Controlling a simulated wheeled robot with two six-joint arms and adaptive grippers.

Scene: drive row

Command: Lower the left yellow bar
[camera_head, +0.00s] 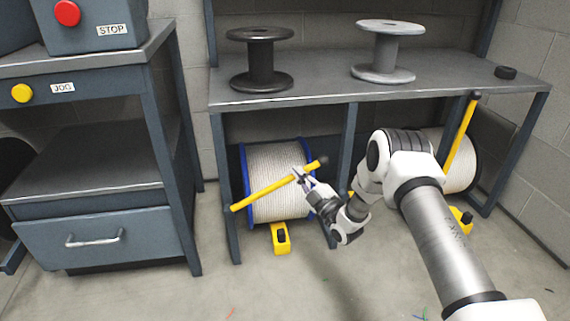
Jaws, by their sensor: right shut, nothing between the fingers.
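The left yellow bar (262,192) slants across the front of the left rope drum (262,165), its left end low at the frame post and its dark-tipped right end higher. My right gripper (299,175) is shut and empty, its fingertips at the bar near the right end; I cannot tell whether they touch it. My right arm comes in from the lower right. My left gripper is not in view.
The right yellow bar (461,133) stands steeply raised before the right drum (461,178), partly hidden by my arm. Two empty spools, one dark (260,62) and one grey (384,55), stand on the bench top (310,92). A drawer cabinet (95,240) stands left. A yellow floor block (280,239) sits under the left drum.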

